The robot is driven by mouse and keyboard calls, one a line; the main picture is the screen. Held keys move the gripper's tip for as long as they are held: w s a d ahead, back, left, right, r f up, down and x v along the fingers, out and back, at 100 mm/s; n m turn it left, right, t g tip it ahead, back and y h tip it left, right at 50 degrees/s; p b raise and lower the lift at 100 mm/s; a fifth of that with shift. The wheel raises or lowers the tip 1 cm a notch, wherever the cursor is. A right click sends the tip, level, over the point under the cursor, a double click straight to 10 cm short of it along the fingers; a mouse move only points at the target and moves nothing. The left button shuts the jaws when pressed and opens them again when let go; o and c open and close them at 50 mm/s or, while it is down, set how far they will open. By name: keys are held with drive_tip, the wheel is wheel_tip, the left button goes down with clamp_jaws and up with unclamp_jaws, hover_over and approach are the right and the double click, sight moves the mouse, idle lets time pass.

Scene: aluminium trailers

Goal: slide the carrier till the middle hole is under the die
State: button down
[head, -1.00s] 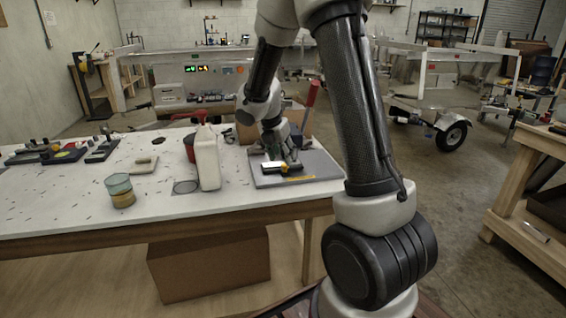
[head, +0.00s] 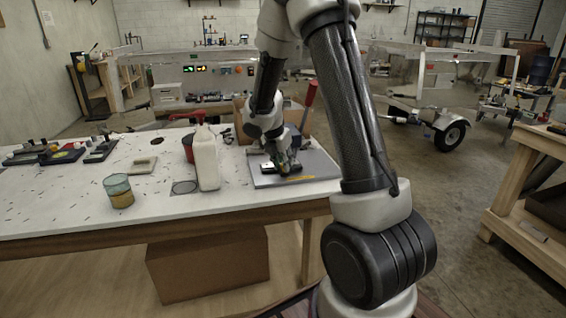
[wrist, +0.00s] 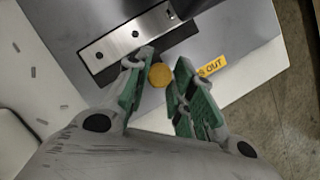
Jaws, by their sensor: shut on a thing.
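The carrier (wrist: 116,43) is a bright metal strip with dark holes in the wrist view, lying in a dark slot on a grey plate. A dark part (wrist: 185,8) stands over its right end at the top edge; I cannot tell which hole is under the die. A round brass knob (wrist: 160,75) sits between the green fingers of my gripper (wrist: 161,80), which is shut on it. In the head view my gripper (head: 283,165) is low over the plate, and a short bright piece of the carrier (head: 267,165) shows left of it.
The grey base plate (head: 318,168) bears a yellow label, which reads "OUT" in the wrist view (wrist: 212,66). A red lever (head: 311,93) rises behind. A white jug (head: 206,163) stands close on the left, with a round tin (head: 119,190) farther left.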

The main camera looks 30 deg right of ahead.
drive_tip(key=d, duration=0.2)
drive_tip(key=s+d, duration=0.1)
drive_tip(key=d, duration=0.1)
drive_tip(key=shift+s+d, duration=0.15)
drive_tip(key=shift+d, duration=0.25)
drive_tip(key=c, duration=1.2)
unclamp_jaws()
drive_tip(key=shift+c, duration=0.2)
